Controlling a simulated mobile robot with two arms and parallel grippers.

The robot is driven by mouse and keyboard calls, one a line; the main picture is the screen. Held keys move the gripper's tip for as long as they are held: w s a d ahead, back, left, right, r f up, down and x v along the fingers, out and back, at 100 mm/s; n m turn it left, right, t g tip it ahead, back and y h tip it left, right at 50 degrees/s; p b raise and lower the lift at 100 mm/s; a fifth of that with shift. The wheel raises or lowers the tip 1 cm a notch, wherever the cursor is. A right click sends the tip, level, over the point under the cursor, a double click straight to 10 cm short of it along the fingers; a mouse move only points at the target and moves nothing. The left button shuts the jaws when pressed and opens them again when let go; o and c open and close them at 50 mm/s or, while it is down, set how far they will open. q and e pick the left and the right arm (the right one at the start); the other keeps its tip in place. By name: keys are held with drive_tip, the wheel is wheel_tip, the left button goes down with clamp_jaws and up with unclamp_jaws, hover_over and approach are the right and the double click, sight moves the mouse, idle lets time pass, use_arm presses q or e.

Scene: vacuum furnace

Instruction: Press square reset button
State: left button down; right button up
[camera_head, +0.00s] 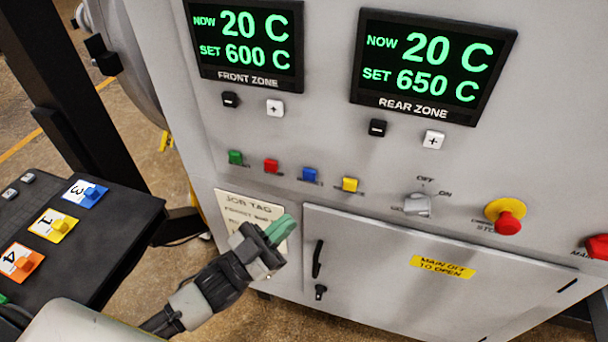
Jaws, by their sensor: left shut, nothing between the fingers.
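No contact with any button shows. My right gripper is out of view.
Above are the front zone display (245,45) and rear zone display (432,66). Right of the buttons are a rotary switch (418,205) and a red emergency stop knob (508,223). A cabinet door (400,280) lies below. A black table (120,225) with numbered tags stands left.

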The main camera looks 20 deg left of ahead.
sight(309, 175)
use_arm(q)
drive_tip(key=shift+w, duration=0.15)
drive_tip(key=w+b, duration=0.3)
drive_tip(key=w, duration=0.5)
drive_tip(key=shift+w+d, duration=0.15)
drive_tip(key=shift+w, duration=0.15)
idle(1.8)
drive_tip(key=shift+w, duration=0.1)
drive_tip(key=shift+w, duration=0.35)
